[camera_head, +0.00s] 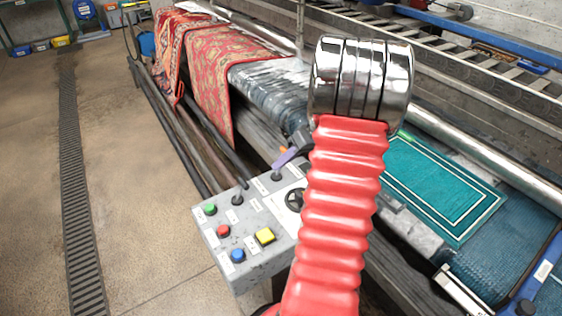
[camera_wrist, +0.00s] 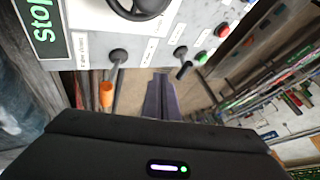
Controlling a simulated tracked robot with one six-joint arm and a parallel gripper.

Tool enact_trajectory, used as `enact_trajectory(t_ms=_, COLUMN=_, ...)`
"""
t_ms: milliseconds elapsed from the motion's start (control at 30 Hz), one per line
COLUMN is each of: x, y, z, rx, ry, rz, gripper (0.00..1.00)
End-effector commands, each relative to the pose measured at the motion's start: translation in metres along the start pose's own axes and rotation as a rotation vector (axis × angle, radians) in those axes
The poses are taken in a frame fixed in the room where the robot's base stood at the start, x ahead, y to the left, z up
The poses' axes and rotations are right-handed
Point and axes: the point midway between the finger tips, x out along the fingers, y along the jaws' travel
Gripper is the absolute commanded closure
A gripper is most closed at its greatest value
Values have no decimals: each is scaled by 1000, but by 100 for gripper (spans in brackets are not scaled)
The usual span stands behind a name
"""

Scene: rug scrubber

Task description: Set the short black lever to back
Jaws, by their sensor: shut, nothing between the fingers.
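The short black lever (camera_head: 239,195) stands on the grey control panel (camera_head: 245,270), near its far left corner in the head view. In the wrist view the short black lever (camera_wrist: 182,62) has a dark tip that points down in the picture. My gripper (camera_head: 277,166) hangs over the far edge of the panel, to the right of the lever and apart from it. In the wrist view my gripper (camera_wrist: 160,75) is shut and empty. Its tips lie left of the black lever, between it and a longer orange-tipped lever (camera_wrist: 106,95).
Green (camera_head: 210,208), red (camera_head: 224,231), blue (camera_head: 238,255) and yellow (camera_head: 265,236) buttons sit on the panel. A black handwheel (camera_head: 295,200) stands right of the levers, partly behind my arm. Rugs (camera_head: 215,85) hang over the machine beyond. Open floor lies left.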

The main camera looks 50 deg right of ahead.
Motion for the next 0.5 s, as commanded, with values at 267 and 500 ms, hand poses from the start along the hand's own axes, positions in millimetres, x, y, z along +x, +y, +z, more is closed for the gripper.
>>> enact_trajectory(t_ms=267, x=44, y=-1, z=0, rx=0, ry=-3, rz=-3, gripper=100)
enact_trajectory(t_ms=500, x=75, y=-1, z=0, rx=0, ry=-3, rz=-3, gripper=100)
